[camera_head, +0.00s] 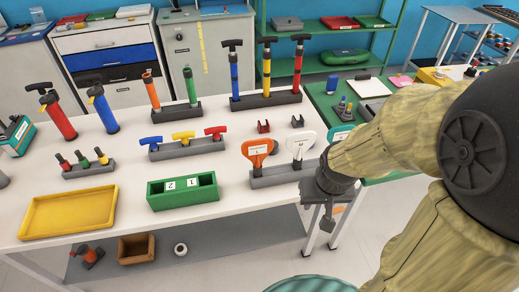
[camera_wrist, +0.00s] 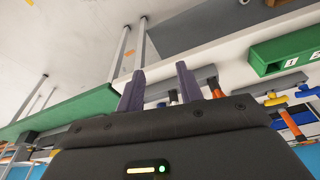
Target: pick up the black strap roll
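I cannot make out a black strap roll with certainty. A dark rounded thing (camera_head: 275,147) shows partly behind the orange paddle on the white table; its shape is unclear. A small white roll with a dark centre (camera_head: 180,249) lies on the shelf under the table. My gripper (camera_head: 326,218) is at the table's right front corner, beside the grey paddle rack. In the wrist view my gripper (camera_wrist: 159,72) has its two fingers apart, with nothing between them.
The white table (camera_head: 120,185) holds a yellow tray (camera_head: 68,212), a green numbered box (camera_head: 183,192), a paddle rack (camera_head: 280,177) and several pump racks. A wooden box (camera_head: 136,248) stands on the lower shelf. A green table (camera_head: 325,103) is at the right.

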